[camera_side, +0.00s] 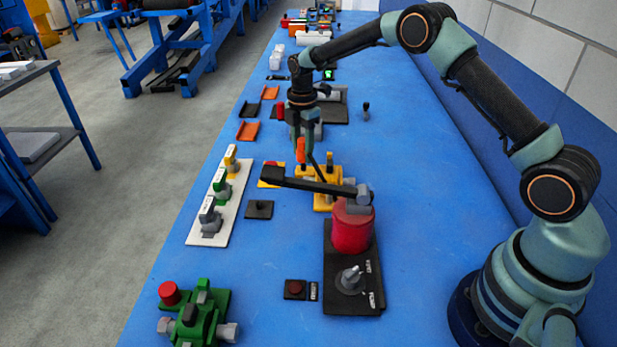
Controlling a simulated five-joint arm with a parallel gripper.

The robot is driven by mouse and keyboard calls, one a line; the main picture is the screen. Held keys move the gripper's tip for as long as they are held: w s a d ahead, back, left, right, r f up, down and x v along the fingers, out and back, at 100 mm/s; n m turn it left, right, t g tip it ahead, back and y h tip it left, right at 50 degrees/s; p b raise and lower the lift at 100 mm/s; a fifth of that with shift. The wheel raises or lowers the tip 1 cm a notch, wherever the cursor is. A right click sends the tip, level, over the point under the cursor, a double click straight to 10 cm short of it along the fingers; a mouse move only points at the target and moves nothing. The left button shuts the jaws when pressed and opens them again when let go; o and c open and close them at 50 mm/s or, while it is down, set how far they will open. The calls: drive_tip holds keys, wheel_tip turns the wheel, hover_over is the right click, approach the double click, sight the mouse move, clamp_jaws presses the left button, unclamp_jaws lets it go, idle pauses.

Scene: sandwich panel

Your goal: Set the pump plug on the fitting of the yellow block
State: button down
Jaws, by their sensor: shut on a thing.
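My gripper (303,146) points down above the yellow block and is shut on a small orange piece (301,151), which looks like the pump plug. The yellow block (323,203) stands on the blue table, behind the red pump cylinder (351,230). A dark upright post (330,159) shows at the block's right. The pump's long black lever (309,184) crosses in front of the block and hides part of it. The plug's lower end is close to the block's left part in the picture; I cannot tell whether they touch.
The pump's black base plate (337,305) carries a grey knob (350,280). A white strip (228,217) with yellow, green and grey valves lies at left. A green block (201,322) stands at front left. Orange brackets (248,131) lie behind. The table's right side is mostly clear.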

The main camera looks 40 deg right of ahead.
sight(303, 139)
drive_tip(key=shift+f, duration=1.55)
idle(1.4)
drive_tip(key=shift+c, duration=0.3)
unclamp_jaws()
idle(0.4)
drive_tip(key=shift+d+r, duration=0.2)
drive_tip(key=shift+r, duration=1.1)
drive_tip(key=shift+a+r, duration=0.15)
drive_tip(key=shift+r, duration=2.35)
